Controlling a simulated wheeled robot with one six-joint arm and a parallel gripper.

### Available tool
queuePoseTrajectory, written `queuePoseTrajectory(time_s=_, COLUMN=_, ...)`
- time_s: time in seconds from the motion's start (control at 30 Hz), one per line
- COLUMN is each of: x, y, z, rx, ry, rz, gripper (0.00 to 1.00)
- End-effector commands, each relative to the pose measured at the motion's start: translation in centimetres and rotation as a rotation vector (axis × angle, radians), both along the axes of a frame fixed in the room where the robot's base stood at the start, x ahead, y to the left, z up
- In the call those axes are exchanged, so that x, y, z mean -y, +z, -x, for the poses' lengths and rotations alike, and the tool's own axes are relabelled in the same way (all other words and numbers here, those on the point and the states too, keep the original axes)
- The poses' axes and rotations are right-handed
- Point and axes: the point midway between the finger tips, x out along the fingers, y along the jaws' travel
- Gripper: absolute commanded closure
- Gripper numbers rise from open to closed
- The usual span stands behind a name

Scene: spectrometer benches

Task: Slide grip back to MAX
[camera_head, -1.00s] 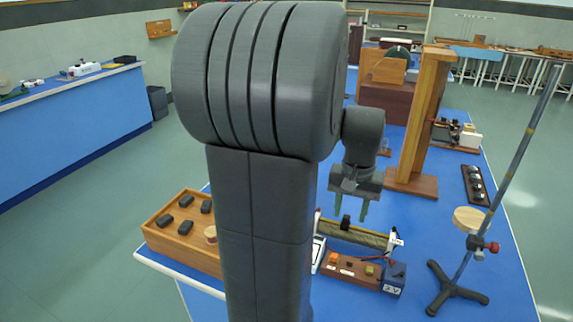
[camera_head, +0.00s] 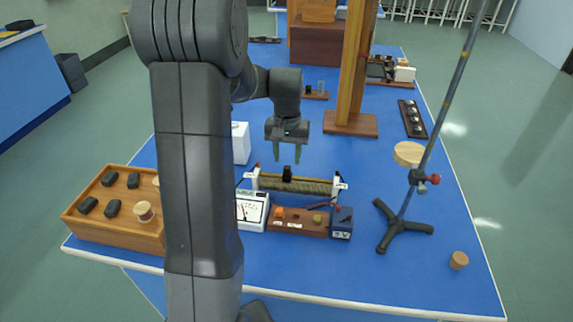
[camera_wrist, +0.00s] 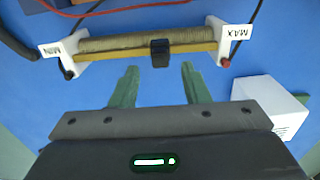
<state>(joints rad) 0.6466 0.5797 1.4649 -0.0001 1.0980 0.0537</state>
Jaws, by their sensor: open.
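The slide rheostat has a wound tube (camera_head: 315,187) between two white end supports on the blue bench. Its black slide grip (camera_head: 287,173) stands up from the bar. In the wrist view the grip (camera_wrist: 160,53) sits a little past the middle, nearer the MAX label (camera_wrist: 236,33) at right than the MIN label (camera_wrist: 51,50) at left. My gripper (camera_head: 287,155) is open and empty, pointing down just above and behind the grip. In the wrist view its green fingers (camera_wrist: 158,84) straddle the grip's line, one to each side, apart from it.
A white meter (camera_head: 252,211) and a wooden switch board (camera_head: 300,221) stand in front of the rheostat. A white box (camera_head: 240,143) is behind its left end. A tripod stand (camera_head: 404,225) is at right. A wooden tray (camera_head: 110,225) is at front left.

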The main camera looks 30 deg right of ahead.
Motion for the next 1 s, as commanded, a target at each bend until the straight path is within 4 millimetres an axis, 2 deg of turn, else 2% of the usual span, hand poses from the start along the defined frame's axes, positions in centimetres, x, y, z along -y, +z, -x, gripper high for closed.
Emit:
queuePoseTrajectory(time_s=0.1, x=0.0, y=-2.0, z=0.0, rx=-0.002, ry=0.000, rz=-0.002, gripper=0.58)
queuePoseTrajectory(time_s=0.23, x=0.0, y=-3.4, z=0.0, rx=-0.002, ry=0.000, rz=-0.001, gripper=0.58)
queuePoseTrajectory(time_s=0.63, x=0.0, y=-4.1, z=0.0, rx=0.001, ry=0.000, rz=0.001, gripper=0.58)
queuePoseTrajectory(time_s=0.83, x=0.0, y=-4.1, z=0.0, rx=0.001, ry=0.000, rz=0.001, gripper=0.97)
queuePoseTrajectory(time_s=0.87, x=0.0, y=-4.1, z=0.0, rx=0.001, ry=0.000, rz=0.001, gripper=1.00)
queuePoseTrajectory(time_s=1.0, x=0.0, y=-4.1, z=0.0, rx=0.001, ry=0.001, rz=0.001, gripper=1.00)
